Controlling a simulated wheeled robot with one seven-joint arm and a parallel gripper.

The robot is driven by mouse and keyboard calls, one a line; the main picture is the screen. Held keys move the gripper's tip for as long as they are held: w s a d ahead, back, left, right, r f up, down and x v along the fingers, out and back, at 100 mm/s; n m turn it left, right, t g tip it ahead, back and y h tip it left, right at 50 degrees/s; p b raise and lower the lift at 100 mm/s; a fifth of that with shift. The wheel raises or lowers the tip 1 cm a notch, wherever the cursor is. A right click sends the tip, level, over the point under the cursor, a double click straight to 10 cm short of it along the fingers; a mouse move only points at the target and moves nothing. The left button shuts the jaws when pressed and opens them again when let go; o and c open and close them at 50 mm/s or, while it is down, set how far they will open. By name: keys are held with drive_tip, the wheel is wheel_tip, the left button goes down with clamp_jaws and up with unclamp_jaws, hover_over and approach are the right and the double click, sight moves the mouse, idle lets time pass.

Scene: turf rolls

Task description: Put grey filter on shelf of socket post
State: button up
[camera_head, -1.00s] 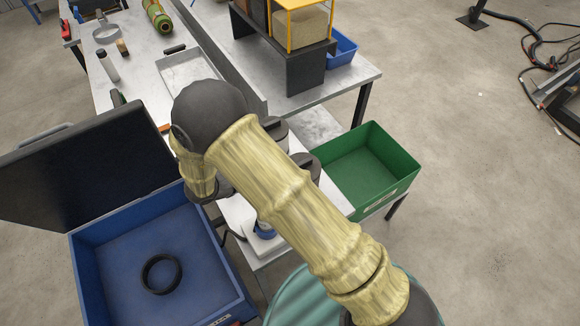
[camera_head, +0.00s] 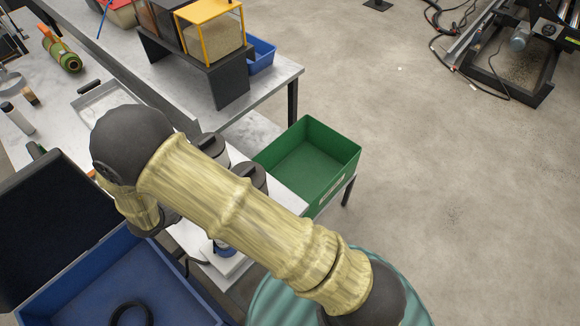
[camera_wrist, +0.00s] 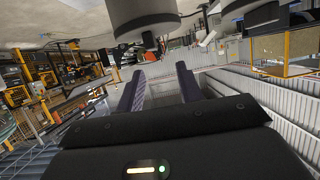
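My gripper (camera_wrist: 160,90) shows in the wrist view with its two dark purple fingers apart and nothing seen between them. In the head view my arm hides the gripper. Two grey-white canisters with dark lids, one behind (camera_head: 211,148) and one in front (camera_head: 252,178), stand on a white surface beside my arm, partly covered by it. A grey cylinder with a dark end (camera_wrist: 145,18) hangs into the top of the wrist view, beyond the fingers and apart from them. I cannot tell which of these is the grey filter. I cannot make out the socket post or its shelf.
A green bin (camera_head: 308,165) stands right of the canisters. An open blue case (camera_head: 75,290) with a black ring (camera_head: 130,312) lies at lower left. A metal bench (camera_head: 275,85) bears a black stand and a yellow-framed box (camera_head: 213,32). Open floor is at right.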

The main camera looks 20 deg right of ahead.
drive_tip(key=w+d+r+n+t+y, duration=0.1)
drive_tip(key=w+d+r+n+y, duration=0.4)
drive_tip(key=w+d+r+y, duration=0.35)
drive_tip(key=s+d+r+n+g+y, duration=0.1)
drive_tip(key=s+d+n+g, duration=0.2)
drive_tip(key=s+d, duration=0.3)
drive_tip(key=s+d+r+n+g+y, duration=0.1)
drive_tip(key=s+d+n+g, duration=0.2)
drive_tip(key=s+d, duration=0.4)
drive_tip(key=s, duration=0.5)
drive_tip(key=shift+r, duration=0.15)
